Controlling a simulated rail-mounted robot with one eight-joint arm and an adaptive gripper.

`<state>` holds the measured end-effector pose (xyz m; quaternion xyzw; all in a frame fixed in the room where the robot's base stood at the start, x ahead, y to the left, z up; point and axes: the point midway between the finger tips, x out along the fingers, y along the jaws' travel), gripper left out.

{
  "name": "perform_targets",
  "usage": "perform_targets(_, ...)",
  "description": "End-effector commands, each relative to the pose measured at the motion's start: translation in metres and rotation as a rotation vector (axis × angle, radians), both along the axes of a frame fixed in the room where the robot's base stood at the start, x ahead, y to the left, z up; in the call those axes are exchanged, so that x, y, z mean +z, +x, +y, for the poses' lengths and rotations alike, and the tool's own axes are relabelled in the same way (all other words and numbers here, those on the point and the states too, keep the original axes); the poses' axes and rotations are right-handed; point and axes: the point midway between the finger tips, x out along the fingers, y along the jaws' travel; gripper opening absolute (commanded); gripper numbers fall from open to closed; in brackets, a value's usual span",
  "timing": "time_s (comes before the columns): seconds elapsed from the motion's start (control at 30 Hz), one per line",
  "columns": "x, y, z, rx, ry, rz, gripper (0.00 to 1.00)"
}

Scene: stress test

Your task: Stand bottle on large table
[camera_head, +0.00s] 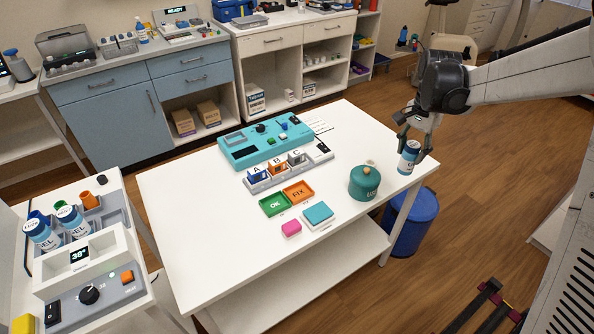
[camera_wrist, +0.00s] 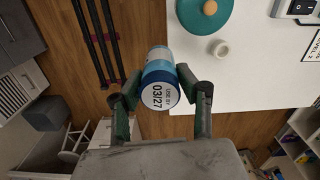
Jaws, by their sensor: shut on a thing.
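The bottle (camera_head: 408,157), white and blue, is held between the fingers of my gripper (camera_head: 413,145) at the right end of the large white table (camera_head: 200,215). In the wrist view, the bottle (camera_wrist: 158,75) sits between the two green-dark fingers, with a round white end marked 03/27 facing the camera. The bottle overlaps the table's edge there, partly over floor. It looks slightly tilted in the head view. I cannot tell its exact height above the tabletop.
Trays, blocks and a teal device (camera_head: 262,143) occupy the table's middle. A blue bin (camera_head: 414,222) stands below. Two similar bottles (camera_head: 42,234) stand in a left station.

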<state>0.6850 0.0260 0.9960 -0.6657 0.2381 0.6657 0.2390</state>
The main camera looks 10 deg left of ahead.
Motion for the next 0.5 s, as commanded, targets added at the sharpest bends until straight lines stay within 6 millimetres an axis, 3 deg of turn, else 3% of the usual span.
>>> perform_targets(0.5,-0.005,0.098,0.047,-0.965,-0.001,0.000,0.00)
